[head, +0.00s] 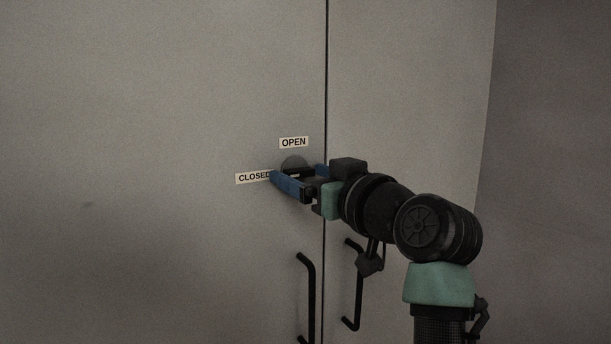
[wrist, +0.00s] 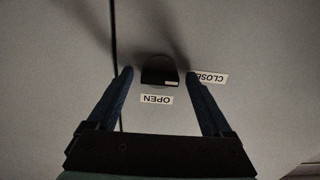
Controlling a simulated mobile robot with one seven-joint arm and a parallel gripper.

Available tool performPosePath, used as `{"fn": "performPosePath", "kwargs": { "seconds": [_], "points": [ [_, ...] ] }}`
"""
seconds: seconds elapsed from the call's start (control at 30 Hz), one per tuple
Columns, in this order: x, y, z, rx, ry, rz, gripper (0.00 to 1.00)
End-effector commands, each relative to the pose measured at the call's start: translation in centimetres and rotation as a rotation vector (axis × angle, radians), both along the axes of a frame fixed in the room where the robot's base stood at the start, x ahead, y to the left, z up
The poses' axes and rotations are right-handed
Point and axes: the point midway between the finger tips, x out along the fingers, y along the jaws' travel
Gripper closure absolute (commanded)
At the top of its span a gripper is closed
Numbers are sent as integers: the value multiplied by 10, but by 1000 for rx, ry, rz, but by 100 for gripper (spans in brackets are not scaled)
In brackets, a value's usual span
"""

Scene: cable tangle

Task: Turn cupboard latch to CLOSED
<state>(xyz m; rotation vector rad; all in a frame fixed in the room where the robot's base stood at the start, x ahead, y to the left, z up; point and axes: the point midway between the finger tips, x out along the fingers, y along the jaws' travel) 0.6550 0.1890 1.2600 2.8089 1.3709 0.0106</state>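The latch is a black knob (head: 298,171) on a grey round plate (head: 294,161) on the left cupboard door. An OPEN label (head: 293,142) is above it and a CLOSED label (head: 254,177) to its left, partly covered by a finger. My gripper (head: 296,178) is at the latch with its blue fingers spread. In the wrist view my gripper (wrist: 158,77) is open, the black knob (wrist: 159,69) between the fingertips, with gaps at both sides. The wrist view shows the labels upside down.
Two black door handles, a left one (head: 308,295) and a right one (head: 353,285), stand below the latch on either side of the door seam (head: 326,80). A dark wall (head: 555,150) is at the right.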

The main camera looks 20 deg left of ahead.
Motion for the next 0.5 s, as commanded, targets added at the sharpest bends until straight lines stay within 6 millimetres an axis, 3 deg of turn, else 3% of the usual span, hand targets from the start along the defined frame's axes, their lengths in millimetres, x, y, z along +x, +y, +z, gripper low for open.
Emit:
{"fn": "performPosePath", "kwargs": {
  "seconds": [0.33, 0.5],
  "points": [
    [-2, -3, 0, 2, 1, 0, 12],
    [-15, -20, -1, 2, 0, -2, 12]
  ]
}}
